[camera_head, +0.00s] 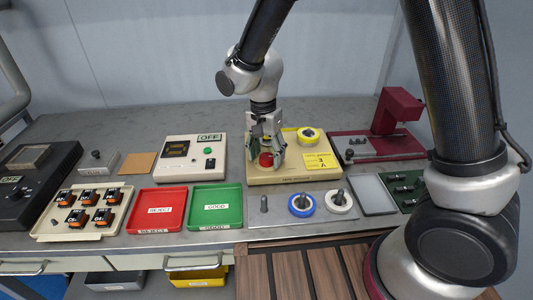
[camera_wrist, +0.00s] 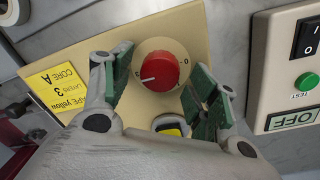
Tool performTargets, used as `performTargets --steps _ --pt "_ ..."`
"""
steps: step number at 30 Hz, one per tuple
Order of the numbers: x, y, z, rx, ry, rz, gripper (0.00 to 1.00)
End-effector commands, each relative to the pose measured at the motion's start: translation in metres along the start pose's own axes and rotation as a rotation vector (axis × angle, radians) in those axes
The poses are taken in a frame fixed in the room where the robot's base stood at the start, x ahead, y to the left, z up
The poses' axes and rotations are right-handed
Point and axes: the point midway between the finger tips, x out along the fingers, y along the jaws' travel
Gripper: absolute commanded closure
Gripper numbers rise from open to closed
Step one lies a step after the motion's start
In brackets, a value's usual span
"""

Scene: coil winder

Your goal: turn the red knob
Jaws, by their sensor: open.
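The red knob (camera_wrist: 160,71) sits on a round tan dial on the cream panel (camera_wrist: 199,25); a white pointer line shows on its face, and a "0" mark is on the dial. In the head view the red knob (camera_head: 266,160) is partly hidden between my gripper's fingers. My gripper (camera_head: 267,150) points down over it. In the wrist view the green-padded fingers of my gripper (camera_wrist: 159,90) stand apart, one on each side of the knob. Gaps show between the pads and the knob.
A tester box (camera_head: 208,147) with an OFF display stands to the left. A red tray (camera_head: 157,208), a green tray (camera_head: 216,205) and wire spools (camera_head: 301,204) lie in front.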

Motion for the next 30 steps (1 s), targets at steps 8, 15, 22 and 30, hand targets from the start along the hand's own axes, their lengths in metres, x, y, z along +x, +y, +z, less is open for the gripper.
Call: performTargets --steps 8,15,22,30 --pt "0.0033 -0.0002 -0.0001 0.000 0.000 -0.001 0.41" --pt "0.0031 -0.0002 -0.0001 0.000 0.000 -0.001 0.79" --pt "0.0030 -0.0003 -0.0001 -0.005 0.001 -0.001 0.86" --pt "0.0028 -0.0005 0.0000 -0.083 0.005 -0.001 0.86"
